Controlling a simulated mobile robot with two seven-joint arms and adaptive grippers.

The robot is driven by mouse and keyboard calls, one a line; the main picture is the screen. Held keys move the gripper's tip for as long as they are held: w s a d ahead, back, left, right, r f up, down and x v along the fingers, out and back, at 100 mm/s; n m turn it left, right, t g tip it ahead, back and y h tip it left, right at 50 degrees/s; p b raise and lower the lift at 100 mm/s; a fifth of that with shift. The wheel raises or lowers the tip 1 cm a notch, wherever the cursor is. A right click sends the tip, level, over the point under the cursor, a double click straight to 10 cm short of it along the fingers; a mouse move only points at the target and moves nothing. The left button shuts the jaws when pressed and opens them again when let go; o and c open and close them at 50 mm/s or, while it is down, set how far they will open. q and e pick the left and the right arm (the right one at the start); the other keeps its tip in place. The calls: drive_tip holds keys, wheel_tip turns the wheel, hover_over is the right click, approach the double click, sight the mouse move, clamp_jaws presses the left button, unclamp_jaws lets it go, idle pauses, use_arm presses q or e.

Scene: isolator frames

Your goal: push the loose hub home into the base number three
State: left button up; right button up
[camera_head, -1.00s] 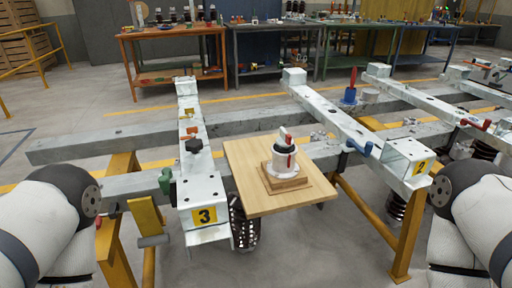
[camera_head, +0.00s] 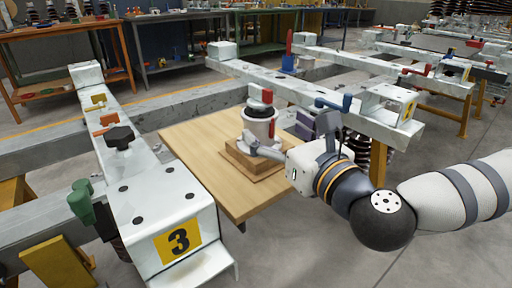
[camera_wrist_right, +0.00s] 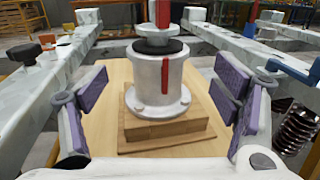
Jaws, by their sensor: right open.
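The white base (camera_head: 258,127), a round cup with a black rim and a red stripe, stands upright on a stepped wooden block. The loose hub (camera_head: 262,96), pale with a flange and a red-striped post, sits at its top. In the right wrist view, the hub's flange (camera_wrist_right: 156,44) shows above the black rim of the base (camera_wrist_right: 146,82), and the hub's top is cut off. My right gripper (camera_head: 292,137) is open, its purple-padded fingers spread to either side of the base from the near right. It also shows in the wrist view (camera_wrist_right: 160,88). My left gripper is out of view.
The wooden block (camera_wrist_right: 185,126) rests on a wooden board (camera_head: 190,140). A grey beam with a yellow 3 plate (camera_head: 179,240) and a black knob (camera_head: 120,137) lies left. The beam with the 2 plate (camera_head: 409,111) and a blue clamp (camera_head: 335,104) is right.

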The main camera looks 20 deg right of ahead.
sight(259, 110)
drive_tip(key=w, duration=0.4)
drive_tip(key=w+a, duration=0.1)
drive_tip(key=w, duration=0.1)
drive_tip(key=shift+w+a+r, duration=0.1)
drive_tip(key=shift+w, duration=0.15)
clamp_jaws()
drive_tip(key=shift+r, duration=0.2)
